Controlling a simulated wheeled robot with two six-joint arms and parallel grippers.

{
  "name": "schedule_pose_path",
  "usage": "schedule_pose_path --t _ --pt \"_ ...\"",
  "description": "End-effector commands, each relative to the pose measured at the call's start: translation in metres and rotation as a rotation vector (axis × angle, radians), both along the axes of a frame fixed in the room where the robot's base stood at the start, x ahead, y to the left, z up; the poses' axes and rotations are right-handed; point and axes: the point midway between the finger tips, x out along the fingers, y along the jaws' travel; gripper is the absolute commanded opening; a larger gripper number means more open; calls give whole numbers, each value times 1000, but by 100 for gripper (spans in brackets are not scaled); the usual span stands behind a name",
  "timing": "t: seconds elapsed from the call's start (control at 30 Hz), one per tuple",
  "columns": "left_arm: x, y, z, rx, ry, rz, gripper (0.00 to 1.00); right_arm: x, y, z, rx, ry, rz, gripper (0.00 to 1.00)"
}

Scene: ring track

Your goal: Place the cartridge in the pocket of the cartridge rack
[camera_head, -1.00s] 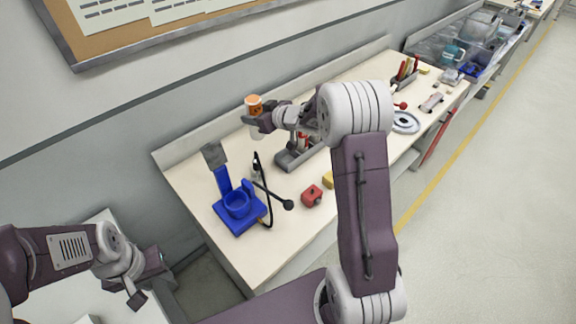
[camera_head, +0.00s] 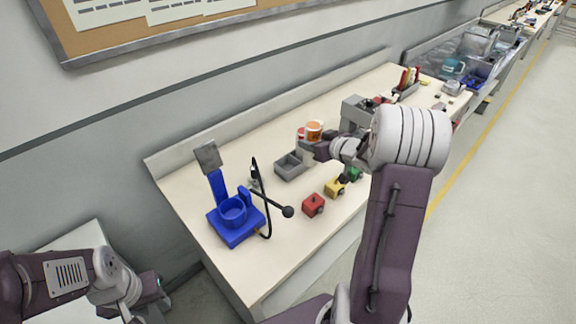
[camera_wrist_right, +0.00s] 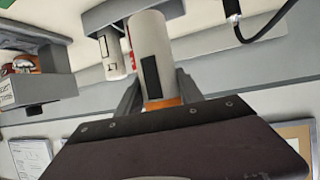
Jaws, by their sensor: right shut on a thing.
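My right gripper (camera_head: 312,148) is shut on a white cartridge with an orange top (camera_head: 314,129). In the right wrist view the held cartridge (camera_wrist_right: 152,52) shows a dark label and an orange band by the fingers. The grey cartridge rack (camera_head: 290,168) is on the bench, with an open pocket at its left end, left of and below the gripper. A second, red-and-white cartridge (camera_head: 300,134) stands just behind the held one. I cannot tell whether the held cartridge touches the rack. My left gripper (camera_head: 147,300) is low at the left, away from the bench; its jaw opening is unclear.
A blue stand with a round cup (camera_head: 233,212) and a black cable is at the bench's near left. Red (camera_head: 313,205) and yellow (camera_head: 335,187) blocks lie along the front. A grey machine (camera_head: 358,112) stands behind the right gripper. The near bench corner is clear.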

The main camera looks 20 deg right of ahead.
Motion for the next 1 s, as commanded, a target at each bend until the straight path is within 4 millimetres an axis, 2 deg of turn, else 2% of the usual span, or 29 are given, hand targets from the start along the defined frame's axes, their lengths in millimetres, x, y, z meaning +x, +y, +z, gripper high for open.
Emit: schedule_pose_path --t 0.03,0.1,0.2,0.33,0.53,0.7,0.77,1.0 --pt "0 0 -8 0 0 0 36 13 10 -15 2 2 8 0" --pt "0 0 -13 0 0 0 36 31 21 -27 1 2 7 0" --pt "0 0 -17 0 0 0 36 53 34 -41 1 2 6 0" --pt "0 0 -19 0 0 0 36 72 44 -53 0 1 3 0" --pt "0 0 -20 0 0 0 36 79 47 -57 0 0 1 0" --pt "0 0 -28 0 0 0 36 78 47 -88 2 3 1 0" --pt "0 0 -28 0 0 0 36 78 47 -94 1 2 0 0" --pt "0 0 -28 0 0 0 36 78 47 -95 0 -1 1 0"
